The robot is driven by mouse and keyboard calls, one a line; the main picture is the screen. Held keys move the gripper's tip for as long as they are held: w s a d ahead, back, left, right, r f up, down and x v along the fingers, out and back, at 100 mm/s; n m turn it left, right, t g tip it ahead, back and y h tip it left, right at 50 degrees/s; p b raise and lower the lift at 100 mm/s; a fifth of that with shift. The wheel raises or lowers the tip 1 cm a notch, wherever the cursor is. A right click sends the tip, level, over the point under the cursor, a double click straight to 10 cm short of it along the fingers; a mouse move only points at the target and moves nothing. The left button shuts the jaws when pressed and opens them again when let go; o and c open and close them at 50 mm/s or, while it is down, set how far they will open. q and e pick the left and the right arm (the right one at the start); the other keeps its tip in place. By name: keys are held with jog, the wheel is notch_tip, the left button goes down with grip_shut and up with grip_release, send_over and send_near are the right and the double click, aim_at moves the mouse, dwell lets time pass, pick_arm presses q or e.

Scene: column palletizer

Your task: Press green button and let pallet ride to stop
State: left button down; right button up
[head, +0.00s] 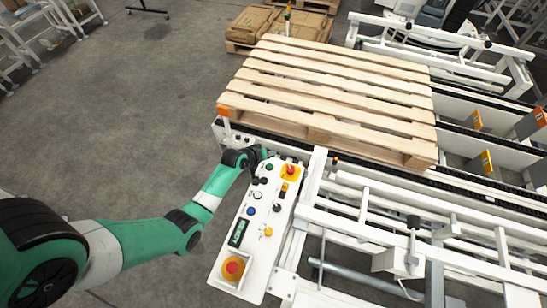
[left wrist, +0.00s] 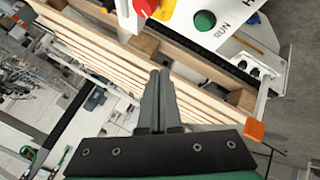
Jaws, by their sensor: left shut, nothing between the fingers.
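The wooden pallet (head: 335,92) lies flat on the conveyor, with its near edge just behind the control panel. The white control panel (head: 250,230) carries several buttons. In the left wrist view the green button (left wrist: 205,20), labelled RUN, sits beside a red mushroom button (left wrist: 147,6) on yellow. In the head view my left gripper (head: 264,153) is at the panel's far end, close to the green button (head: 269,167). Its two dark fingers (left wrist: 160,74) are shut and empty in the left wrist view, and they appear apart from the button. My right gripper is out of view.
A second red mushroom button (head: 233,268) is at the panel's near end. White rails (head: 400,225) run right of the panel. Cardboard boxes (head: 250,22) stand on a pallet behind.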

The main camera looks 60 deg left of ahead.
aim_at(268, 168)
pick_arm(q)
jog(key=shift+s+a+r, duration=0.35)
jog(key=shift+s+a, duration=0.1)
jog(key=shift+a, duration=0.1)
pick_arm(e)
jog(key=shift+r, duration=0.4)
pick_arm(q)
jog(key=shift+f, duration=0.1)
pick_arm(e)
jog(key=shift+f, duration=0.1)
pick_arm(q)
notch_tip(268, 168, down, 8)
jog(key=b, duration=0.7)
jog(key=shift+b, duration=0.4)
jog(key=shift+f, duration=0.3)
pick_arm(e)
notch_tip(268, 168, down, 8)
pick_arm(q)
jog(key=shift+b, duration=0.3)
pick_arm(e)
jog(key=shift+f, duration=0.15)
pick_arm(q)
jog(key=shift+f, duration=0.4)
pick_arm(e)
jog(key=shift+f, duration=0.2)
